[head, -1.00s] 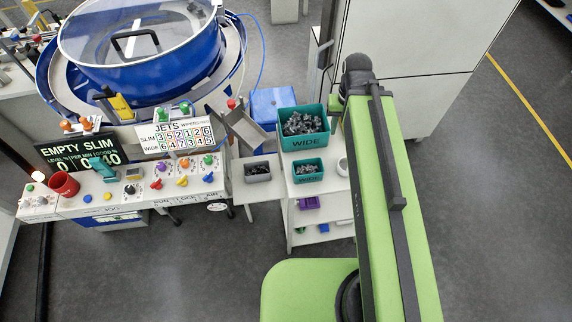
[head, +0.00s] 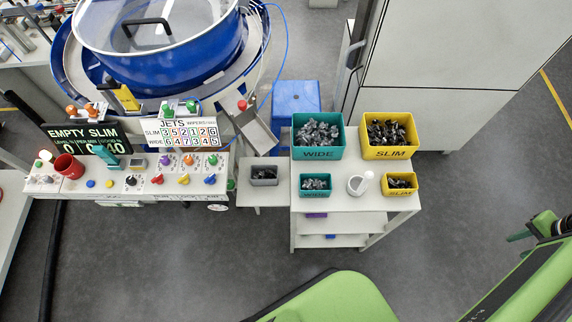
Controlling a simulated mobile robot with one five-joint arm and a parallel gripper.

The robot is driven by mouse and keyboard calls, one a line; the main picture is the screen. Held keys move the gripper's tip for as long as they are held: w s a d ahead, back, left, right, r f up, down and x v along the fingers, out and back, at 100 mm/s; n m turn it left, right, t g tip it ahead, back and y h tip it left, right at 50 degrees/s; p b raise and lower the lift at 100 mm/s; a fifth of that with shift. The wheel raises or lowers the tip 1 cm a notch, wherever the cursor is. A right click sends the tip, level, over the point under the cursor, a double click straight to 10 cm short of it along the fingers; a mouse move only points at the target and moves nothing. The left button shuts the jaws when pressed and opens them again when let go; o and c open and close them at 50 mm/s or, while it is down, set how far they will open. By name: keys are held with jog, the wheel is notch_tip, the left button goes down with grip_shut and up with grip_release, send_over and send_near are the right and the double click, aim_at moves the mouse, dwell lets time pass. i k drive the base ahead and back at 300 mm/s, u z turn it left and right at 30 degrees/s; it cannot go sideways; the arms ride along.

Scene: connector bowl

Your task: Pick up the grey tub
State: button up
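The grey tub (head: 264,176) sits on a small side shelf under the chute, left of the white cart, and holds dark parts. It is small, open-topped and upright. My green arm shows at the lower right of the head view, well away from the tub.
A white cart (head: 337,202) carries a large teal WIDE bin (head: 318,153), a large yellow SLIM bin (head: 390,153), small teal (head: 315,193) and yellow (head: 399,191) tubs and a white cup (head: 356,186). A control panel (head: 170,185) stands left. Floor in front is clear.

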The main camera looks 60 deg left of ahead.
aim_at(260, 174)
jog(key=z, duration=0.1)
jog(key=k, duration=3)
jog(key=u, duration=2)
jog(key=i, duration=2)
jog(key=u, duration=0.05)
